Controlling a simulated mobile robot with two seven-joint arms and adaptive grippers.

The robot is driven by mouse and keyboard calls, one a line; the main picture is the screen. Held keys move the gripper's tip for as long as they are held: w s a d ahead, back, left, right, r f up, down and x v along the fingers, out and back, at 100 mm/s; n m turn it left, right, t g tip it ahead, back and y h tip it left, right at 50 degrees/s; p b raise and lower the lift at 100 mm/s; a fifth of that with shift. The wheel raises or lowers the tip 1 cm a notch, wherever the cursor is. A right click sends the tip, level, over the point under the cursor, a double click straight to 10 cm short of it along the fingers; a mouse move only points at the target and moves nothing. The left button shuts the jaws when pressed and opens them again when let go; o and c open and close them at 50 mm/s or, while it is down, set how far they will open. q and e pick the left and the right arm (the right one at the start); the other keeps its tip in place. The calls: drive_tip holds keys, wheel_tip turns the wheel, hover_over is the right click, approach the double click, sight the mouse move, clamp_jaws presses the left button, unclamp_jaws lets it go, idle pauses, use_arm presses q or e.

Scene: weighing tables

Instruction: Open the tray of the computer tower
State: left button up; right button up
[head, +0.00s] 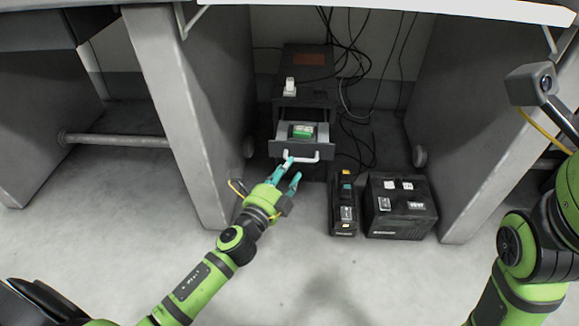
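The dark computer tower (308,60) stands under the table, between two grey side panels. Its tray (289,131) is pulled out at the front, and a small green item (303,131) lies in it. A white handle (315,157) is on the tray's front. My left gripper (293,170) is just below and in front of the handle's left end. Its two teal fingers are apart with nothing seen between them. One fingertip overlaps the handle in the picture; I cannot tell whether it touches. My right arm shows at the right edge, its gripper out of view.
A black box (400,207) and a narrow black unit (344,205) stand on the floor right of the tray. Loose cables (352,60) hang behind the tower. Side panels (185,100) bound the space. The floor in front is clear.

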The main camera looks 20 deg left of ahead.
use_arm(q)
drive_tip(key=s, duration=0.2)
drive_tip(key=shift+s+a+f, duration=0.1)
drive_tip(key=shift+s+f, duration=0.25)
drive_tip(key=shift+s, duration=0.05)
idle(0.6)
